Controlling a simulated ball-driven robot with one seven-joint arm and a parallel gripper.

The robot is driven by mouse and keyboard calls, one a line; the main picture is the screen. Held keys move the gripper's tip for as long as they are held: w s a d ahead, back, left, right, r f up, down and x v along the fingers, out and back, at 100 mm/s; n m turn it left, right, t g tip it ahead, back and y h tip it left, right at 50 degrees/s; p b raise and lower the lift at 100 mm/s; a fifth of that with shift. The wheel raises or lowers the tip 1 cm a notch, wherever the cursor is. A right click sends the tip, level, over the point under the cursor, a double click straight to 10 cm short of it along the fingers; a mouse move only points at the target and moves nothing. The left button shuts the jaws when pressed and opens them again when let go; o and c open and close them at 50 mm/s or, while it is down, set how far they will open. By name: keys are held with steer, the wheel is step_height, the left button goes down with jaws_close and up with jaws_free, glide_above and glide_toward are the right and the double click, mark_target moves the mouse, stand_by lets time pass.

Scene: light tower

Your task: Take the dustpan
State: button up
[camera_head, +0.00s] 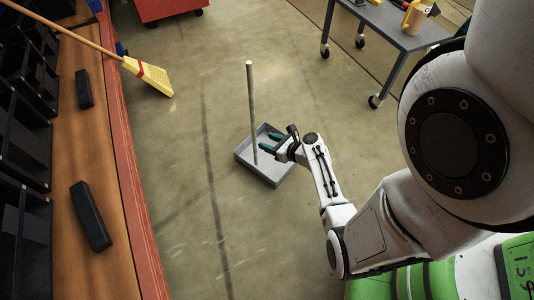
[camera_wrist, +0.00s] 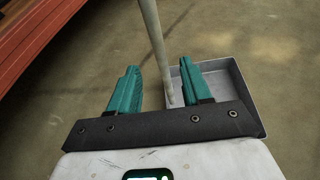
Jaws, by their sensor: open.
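The dustpan is a grey pan (camera_head: 270,172) on the floor with an upright light-grey pole handle (camera_head: 251,105). In the wrist view the pan (camera_wrist: 242,88) lies to the right and the handle (camera_wrist: 153,30) rises at the middle. My gripper (camera_head: 266,142) is open at the lower part of the handle, above the pan. In the wrist view its two teal fingers (camera_wrist: 158,78) stand apart, with the handle showing in the gap between them. I cannot tell whether the handle is fully between the fingertips or just beyond them. My gripper's dark palm hides the near part of the pan.
A broom with yellow bristles (camera_head: 149,75) leans at the left by a wooden bench (camera_head: 90,150) with a red edge. A red cabinet (camera_head: 168,8) stands at the back. A grey wheeled table (camera_head: 400,28) holds tools at the upper right. The floor around the dustpan is clear.

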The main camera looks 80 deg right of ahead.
steer(key=b+x, duration=0.4)
steer(key=x, duration=0.6)
steer(key=shift+b, duration=0.4)
steer(key=shift+r, duration=0.1)
steer(key=shift+c, duration=0.2)
jaws_close()
stand_by(0.5)
steer(key=shift+r, duration=0.1)
